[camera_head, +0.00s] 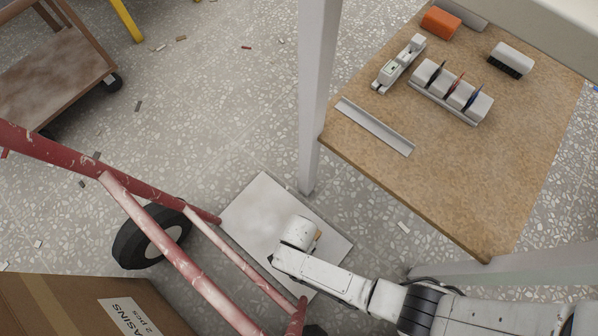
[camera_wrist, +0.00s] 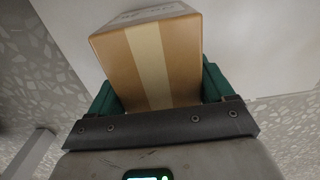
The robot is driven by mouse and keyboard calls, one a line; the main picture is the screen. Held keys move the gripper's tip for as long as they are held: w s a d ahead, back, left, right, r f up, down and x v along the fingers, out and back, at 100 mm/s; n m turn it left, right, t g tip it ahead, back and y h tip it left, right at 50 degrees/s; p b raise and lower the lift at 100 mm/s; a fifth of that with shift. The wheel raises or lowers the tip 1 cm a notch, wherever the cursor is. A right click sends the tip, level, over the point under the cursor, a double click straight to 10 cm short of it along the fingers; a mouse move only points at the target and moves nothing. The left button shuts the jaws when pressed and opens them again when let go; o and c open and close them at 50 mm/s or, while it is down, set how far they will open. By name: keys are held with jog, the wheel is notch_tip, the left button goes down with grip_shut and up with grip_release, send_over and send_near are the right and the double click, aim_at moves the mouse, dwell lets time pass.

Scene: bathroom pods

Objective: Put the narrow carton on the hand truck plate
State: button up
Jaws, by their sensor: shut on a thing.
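The narrow carton (camera_wrist: 150,62) is brown with a pale tape stripe down its near face. In the wrist view it sits between the green fingers of my gripper (camera_wrist: 158,88), which is shut on it. In the head view my arm's end covers nearly all of it; only a small tan bit (camera_head: 318,235) shows there. The hand truck plate (camera_head: 262,203) is a pale, flat metal sheet at the foot of the red frame, and my gripper is over it. The pale plate also fills the wrist view's background (camera_wrist: 250,40). I cannot tell whether the carton touches the plate.
The red hand truck frame (camera_head: 150,215) with a black wheel (camera_head: 152,236) stands left of my arm. A large carton (camera_head: 60,308) is at the bottom left. A wooden bench (camera_head: 470,170) with electrical parts is at the right, its grey post (camera_head: 317,90) close behind the plate.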

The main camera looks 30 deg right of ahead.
jog(key=o, duration=1.3)
jog(key=shift+f, duration=0.1)
jog(key=shift+c, duration=0.2)
notch_tip(320, 180, up, 12)
jog(key=p, duration=0.7)
